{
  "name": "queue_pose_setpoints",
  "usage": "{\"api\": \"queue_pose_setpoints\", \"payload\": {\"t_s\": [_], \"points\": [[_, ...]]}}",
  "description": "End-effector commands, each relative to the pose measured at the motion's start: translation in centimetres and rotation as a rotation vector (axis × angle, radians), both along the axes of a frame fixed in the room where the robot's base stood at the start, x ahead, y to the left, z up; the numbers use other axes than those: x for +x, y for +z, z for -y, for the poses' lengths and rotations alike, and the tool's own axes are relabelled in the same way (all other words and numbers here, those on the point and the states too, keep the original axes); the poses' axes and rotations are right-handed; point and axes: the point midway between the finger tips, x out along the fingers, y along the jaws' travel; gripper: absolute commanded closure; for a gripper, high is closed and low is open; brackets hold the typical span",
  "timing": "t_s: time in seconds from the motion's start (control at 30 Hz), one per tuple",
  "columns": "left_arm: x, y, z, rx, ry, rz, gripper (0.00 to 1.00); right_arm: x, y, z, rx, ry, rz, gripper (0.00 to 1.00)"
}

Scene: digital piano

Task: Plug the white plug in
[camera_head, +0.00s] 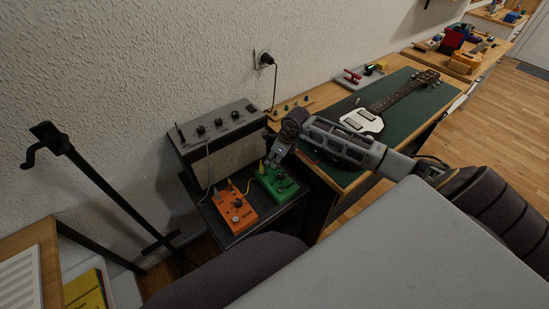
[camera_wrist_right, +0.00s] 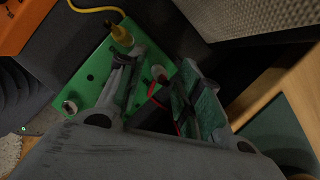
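A thin pale cable runs down from the amplifier (camera_head: 222,158) to a small white plug (camera_head: 217,193) at the back edge of the orange pedal (camera_head: 235,208); it is too small to tell how it sits. The green pedal (camera_head: 277,182) stands to the right, with a yellow plug (camera_wrist_right: 122,35) in its edge. My right gripper (camera_head: 275,158) is low over the green pedal's back edge. In the right wrist view its fingers (camera_wrist_right: 160,85) are apart, with a small pale round piece between them, which I cannot identify. My left gripper is not in view.
A wall outlet (camera_head: 264,60) holds a black plug. The guitar (camera_head: 365,121) lies on the green-topped bench (camera_head: 405,119) to the right. A black stand (camera_head: 100,185) is at the left. The amplifier stands close behind the pedals.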

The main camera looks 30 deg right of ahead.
Motion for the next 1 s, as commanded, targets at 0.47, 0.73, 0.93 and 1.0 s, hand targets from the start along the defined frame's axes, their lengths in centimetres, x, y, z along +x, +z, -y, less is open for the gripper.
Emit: {"api": "queue_pose_setpoints", "payload": {"t_s": [0.47, 0.73, 0.93, 1.0], "points": [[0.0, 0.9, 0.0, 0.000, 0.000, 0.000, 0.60, -0.3, 1.2, 0.2, 0.000, 0.000, 0.000, 0.65], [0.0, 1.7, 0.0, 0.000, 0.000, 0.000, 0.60, -0.6, 2.3, 0.5, -0.001, 0.001, 0.001, 0.65], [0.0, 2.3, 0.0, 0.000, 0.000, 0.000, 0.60, -0.8, 3.1, 0.6, 0.001, 0.000, 0.001, 0.65], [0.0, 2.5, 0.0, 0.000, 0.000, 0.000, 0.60, -0.9, 3.3, 0.6, 0.000, 0.000, 0.000, 0.65]]}}
